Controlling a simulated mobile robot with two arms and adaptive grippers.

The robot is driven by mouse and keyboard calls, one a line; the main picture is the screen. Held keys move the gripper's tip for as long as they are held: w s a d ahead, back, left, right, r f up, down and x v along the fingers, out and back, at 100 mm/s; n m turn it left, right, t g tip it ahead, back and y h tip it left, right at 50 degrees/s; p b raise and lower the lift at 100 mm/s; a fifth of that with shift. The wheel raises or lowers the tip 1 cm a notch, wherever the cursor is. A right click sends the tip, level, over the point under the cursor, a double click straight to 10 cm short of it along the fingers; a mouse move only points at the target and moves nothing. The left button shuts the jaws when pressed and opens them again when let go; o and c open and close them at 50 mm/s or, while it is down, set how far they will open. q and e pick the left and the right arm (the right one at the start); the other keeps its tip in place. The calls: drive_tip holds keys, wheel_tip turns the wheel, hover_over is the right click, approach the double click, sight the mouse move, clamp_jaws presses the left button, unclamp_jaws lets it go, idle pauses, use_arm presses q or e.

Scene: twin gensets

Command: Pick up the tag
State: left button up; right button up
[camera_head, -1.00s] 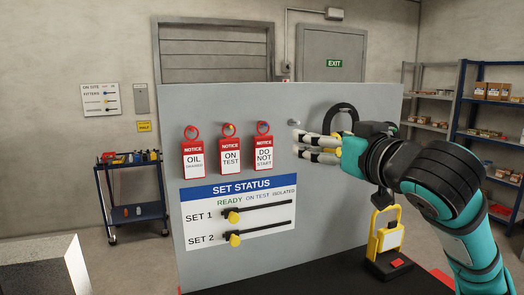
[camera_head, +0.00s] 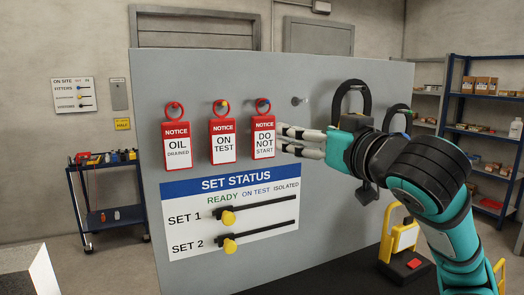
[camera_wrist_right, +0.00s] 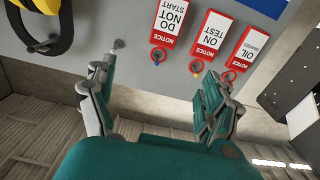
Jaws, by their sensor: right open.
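Three red-and-white notice tags hang in a row on the grey board. They are the OIL DRAINED tag (camera_head: 177,147), the ON TEST tag (camera_head: 222,141) and the DO NOT START tag (camera_head: 263,138). An empty peg (camera_head: 299,101) is to their right. My right gripper (camera_head: 280,142) has its fingertips by the right edge of the DO NOT START tag. In the right wrist view the gripper (camera_wrist_right: 157,88) is open and empty, with the DO NOT START tag (camera_wrist_right: 170,22) ahead between the fingers. Whether the fingertips touch it I cannot tell. My left gripper is not in view.
The grey board (camera_head: 330,195) carries a SET STATUS panel (camera_head: 232,238) with two yellow-knobbed sliders below the tags. Black padlock-like loops (camera_head: 352,97) are behind my right arm. A yellow-handled item (camera_head: 402,240) is at lower right. A blue trolley (camera_head: 107,195) stands at left.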

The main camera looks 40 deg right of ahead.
wheel_tip(320, 180, down, 2)
drive_tip(key=b, duration=0.1)
drive_tip(key=p, duration=0.7)
approach(265, 132)
drive_tip(key=p+x, duration=0.3)
drive_tip(key=x, duration=0.1)
drive_tip(key=shift+d+r, duration=0.25)
drive_tip(key=p+x, duration=0.1)
drive_tip(key=x, duration=0.2)
drive_tip(key=p+x, duration=0.1)
drive_tip(key=x, duration=0.1)
drive_tip(key=shift+w+a+f+p, duration=0.2)
drive_tip(key=shift+w+f+p, duration=0.05)
drive_tip(key=shift+w+p, duration=0.1)
drive_tip(key=shift+w+f, duration=0.1)
drive_tip(key=shift+c, duration=0.8)
drive_tip(key=c, duration=1)
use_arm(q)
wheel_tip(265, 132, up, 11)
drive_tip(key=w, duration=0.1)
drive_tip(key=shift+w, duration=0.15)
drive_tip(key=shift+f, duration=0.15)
